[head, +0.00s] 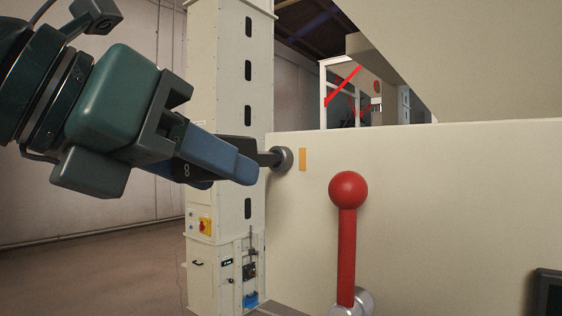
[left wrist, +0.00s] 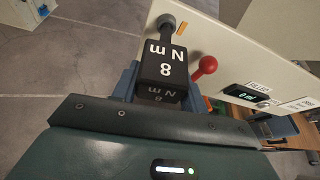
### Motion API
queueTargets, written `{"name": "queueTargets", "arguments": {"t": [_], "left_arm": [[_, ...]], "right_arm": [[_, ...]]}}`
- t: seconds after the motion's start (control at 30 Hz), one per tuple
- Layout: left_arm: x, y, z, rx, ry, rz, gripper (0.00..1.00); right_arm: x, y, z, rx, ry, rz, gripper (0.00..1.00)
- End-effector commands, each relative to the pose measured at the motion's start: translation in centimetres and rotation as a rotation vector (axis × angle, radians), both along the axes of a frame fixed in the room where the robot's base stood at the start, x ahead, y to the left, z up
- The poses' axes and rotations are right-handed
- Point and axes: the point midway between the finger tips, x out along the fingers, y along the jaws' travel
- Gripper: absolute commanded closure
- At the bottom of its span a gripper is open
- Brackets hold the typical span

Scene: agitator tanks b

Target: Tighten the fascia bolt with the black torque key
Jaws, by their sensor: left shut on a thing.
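The black torque key (head: 238,147) is held in my left gripper (head: 228,163), whose blue fingers are shut on it. In the left wrist view the key (left wrist: 163,68) shows the marking "8 N m". Its shaft points right in the head view and meets the round grey fascia bolt (head: 285,159) at the left end of the cream fascia (head: 440,215). The bolt also shows in the left wrist view (left wrist: 166,20). The shaft's tip is hidden, so how deep it sits cannot be told. My right gripper is not in view.
An orange mark (head: 302,159) is just right of the bolt. A red lever with a ball knob (head: 348,190) stands in front of the fascia. A tall cream cabinet (head: 228,90) rises behind the gripper. A small display (left wrist: 245,94) shows in the left wrist view.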

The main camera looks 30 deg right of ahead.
Motion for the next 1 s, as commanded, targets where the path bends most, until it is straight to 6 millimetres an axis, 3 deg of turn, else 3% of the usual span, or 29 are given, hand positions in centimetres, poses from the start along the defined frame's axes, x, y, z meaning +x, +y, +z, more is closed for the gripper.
{"name": "queueTargets", "arguments": {"t": [0.27,0.7,1.0], "left_arm": [[0.0,0.0,0.2,-0.002,-0.012,0.0,1.0],[0.2,0.0,0.2,0.076,-0.229,0.001,1.0],[0.2,0.0,0.3,0.083,-0.248,0.001,1.0]], "right_arm": [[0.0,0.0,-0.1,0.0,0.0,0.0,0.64],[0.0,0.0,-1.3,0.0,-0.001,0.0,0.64],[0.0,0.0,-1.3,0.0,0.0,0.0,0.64]]}}
